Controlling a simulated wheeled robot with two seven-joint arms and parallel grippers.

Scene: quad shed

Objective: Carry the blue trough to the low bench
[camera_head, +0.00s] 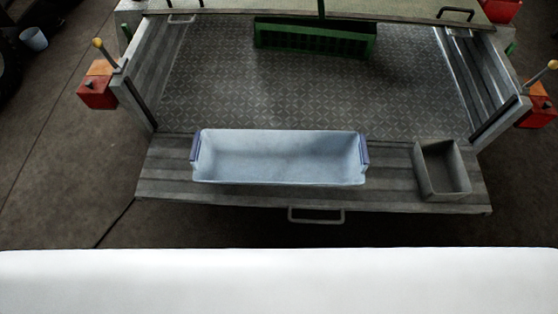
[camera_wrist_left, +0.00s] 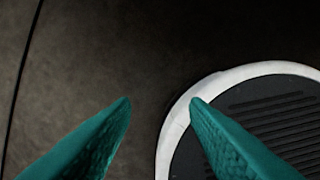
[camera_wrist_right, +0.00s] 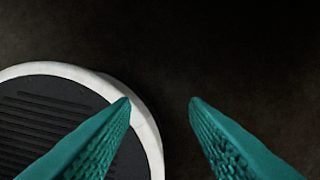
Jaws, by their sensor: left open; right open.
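The blue trough (camera_head: 278,160) is a long, pale blue open box, and it looks empty. It stands upright on the lowered grey tailgate (camera_head: 165,170) in the head view, with a darker blue handle at each short end. My left gripper (camera_wrist_left: 160,103) is open and empty in the left wrist view, above dark floor. My right gripper (camera_wrist_right: 160,103) is open and empty in the right wrist view, also above floor. Neither gripper shows in the head view, and both are away from the trough. I cannot make out a low bench in these views.
A small grey open box (camera_head: 442,170) stands right of the trough on the tailgate. A green crate (camera_head: 315,42) lies further back on the tread-plate bed (camera_head: 300,95). Red-and-orange lamp boxes (camera_head: 97,90) flank the bed.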

